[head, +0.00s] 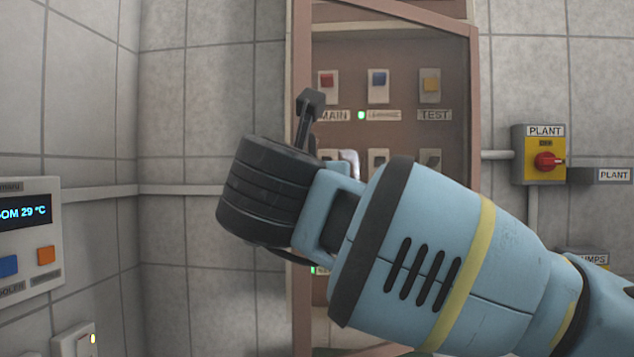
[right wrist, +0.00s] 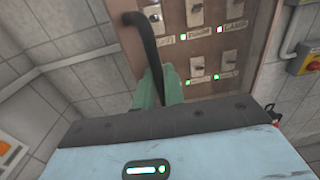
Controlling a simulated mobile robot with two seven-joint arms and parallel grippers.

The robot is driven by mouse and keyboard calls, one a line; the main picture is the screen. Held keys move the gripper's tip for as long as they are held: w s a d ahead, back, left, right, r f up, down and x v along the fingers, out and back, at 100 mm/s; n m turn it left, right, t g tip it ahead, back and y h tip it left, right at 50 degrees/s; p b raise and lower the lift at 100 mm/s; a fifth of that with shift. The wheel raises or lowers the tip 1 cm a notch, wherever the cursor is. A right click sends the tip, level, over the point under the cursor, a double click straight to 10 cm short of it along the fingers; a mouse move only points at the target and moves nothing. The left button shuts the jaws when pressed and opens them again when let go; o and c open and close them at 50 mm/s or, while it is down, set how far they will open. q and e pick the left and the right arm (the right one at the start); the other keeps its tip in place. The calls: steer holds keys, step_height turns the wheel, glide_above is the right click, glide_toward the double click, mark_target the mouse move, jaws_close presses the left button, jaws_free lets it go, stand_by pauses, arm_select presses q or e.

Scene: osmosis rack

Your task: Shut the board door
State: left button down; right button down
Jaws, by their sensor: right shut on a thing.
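The board door (head: 303,60) is a brown frame with a clear pane, on a wall cabinet. Its top edge slants down to the right, and it looks partly open. A black bent handle (head: 307,115) stands out near the door's left edge. My right arm comes in from the right, in front of the door. In the right wrist view my right gripper's green fingers (right wrist: 162,86) are shut on the handle (right wrist: 148,42). My arm hides the lower part of the door and most of the fingers in the head view. My left gripper is not in view.
Several switches show on the board, with a red switch (head: 328,82) at upper left. A yellow plant switch (head: 538,155) is on the wall to the right. A white control panel (head: 28,245) is on the left wall.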

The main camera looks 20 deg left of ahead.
steer(key=shift+w, duration=0.1)
stand_by(0.3)
steer(key=c, duration=1.6)
jaws_free()
